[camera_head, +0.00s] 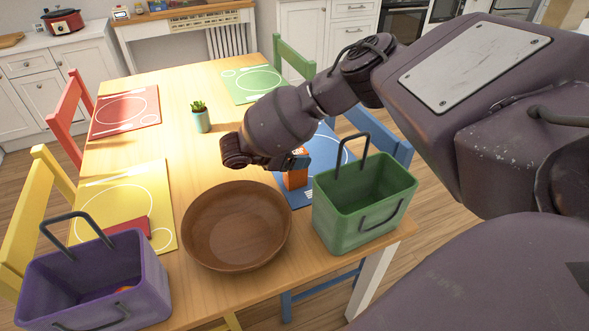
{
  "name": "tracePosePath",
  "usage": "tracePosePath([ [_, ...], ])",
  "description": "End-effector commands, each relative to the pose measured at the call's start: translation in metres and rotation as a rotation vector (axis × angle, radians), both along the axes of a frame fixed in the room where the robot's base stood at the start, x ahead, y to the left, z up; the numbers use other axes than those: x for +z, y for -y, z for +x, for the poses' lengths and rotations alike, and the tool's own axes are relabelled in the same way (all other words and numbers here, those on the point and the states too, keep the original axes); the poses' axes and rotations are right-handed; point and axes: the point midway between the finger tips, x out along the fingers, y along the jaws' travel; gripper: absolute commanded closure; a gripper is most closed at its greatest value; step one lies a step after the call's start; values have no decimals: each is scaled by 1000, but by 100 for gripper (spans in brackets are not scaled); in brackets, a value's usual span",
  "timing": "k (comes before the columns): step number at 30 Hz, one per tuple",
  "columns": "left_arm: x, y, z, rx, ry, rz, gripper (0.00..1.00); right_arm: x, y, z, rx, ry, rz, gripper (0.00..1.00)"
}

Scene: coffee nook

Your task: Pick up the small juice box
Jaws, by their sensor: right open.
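A small orange box (295,179), which looks like the juice box, stands on the table at the edge of the blue placemat, just left of the green basket. My right arm reaches in from the right, and its gripper (297,160) is at the top of the box. The gripper is open. The wrist hides much of the fingers, and I cannot tell whether they touch the box. My left gripper is not in view.
A brown wooden bowl (237,226) stands close to the left of the box and a green basket (365,203) close to its right. A purple basket (95,280), a red item (128,227) on the yellow placemat and a potted plant (201,118) are farther off. The table middle is clear.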

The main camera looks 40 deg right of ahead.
Motion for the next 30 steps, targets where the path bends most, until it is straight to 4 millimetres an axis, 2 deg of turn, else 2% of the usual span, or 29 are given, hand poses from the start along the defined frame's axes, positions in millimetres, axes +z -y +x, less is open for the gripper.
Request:
tracePosePath([
  [5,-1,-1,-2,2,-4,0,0,0,0,0,0,0,0,28],
  [19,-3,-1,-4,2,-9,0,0,0,0,0,0,0,0,100],
  [26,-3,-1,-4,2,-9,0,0,0,0,0,0,0,0,100],
  [30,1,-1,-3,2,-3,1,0,9,0,0,0,3,-1,100],
])
